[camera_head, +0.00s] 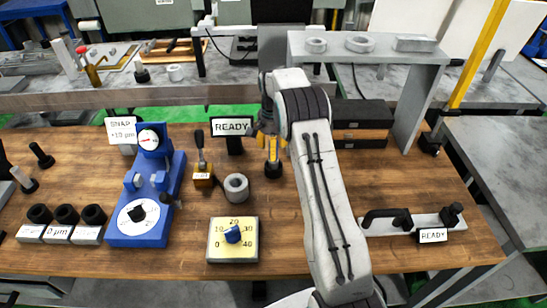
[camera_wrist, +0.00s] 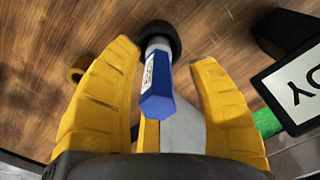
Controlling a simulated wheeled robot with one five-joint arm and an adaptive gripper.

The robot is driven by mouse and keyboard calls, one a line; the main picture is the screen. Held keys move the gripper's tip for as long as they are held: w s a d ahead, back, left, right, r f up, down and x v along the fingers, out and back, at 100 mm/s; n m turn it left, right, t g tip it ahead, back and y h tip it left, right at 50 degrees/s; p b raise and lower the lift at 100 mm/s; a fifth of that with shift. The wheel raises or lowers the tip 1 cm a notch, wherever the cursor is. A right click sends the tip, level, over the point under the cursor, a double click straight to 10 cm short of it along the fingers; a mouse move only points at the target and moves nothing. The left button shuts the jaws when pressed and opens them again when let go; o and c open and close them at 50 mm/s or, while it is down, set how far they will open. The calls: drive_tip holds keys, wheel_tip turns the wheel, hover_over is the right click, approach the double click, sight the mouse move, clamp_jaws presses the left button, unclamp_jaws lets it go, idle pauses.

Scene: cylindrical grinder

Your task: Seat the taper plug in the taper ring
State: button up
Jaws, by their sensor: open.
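The yellow fingers are open on both sides of the plug in the wrist view (camera_wrist: 167,60), with a visible gap on each side. A thick grey ring (camera_head: 236,187) lies on the wooden table, left of and nearer than my gripper; it looks like the taper ring.
A READY sign (camera_head: 231,126) stands on a black post behind left of my gripper. A small lever block (camera_head: 203,178) and a blue dial gauge stand (camera_head: 148,190) are farther left. A yellow dial plate (camera_head: 232,240) lies in front.

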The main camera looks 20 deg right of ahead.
drive_tip(key=shift+d+f+p, duration=0.1)
drive_tip(key=shift+f+p, duration=0.3)
drive_tip(key=shift+f, duration=1.5)
drive_tip(key=shift+o, duration=0.2)
clamp_jaws()
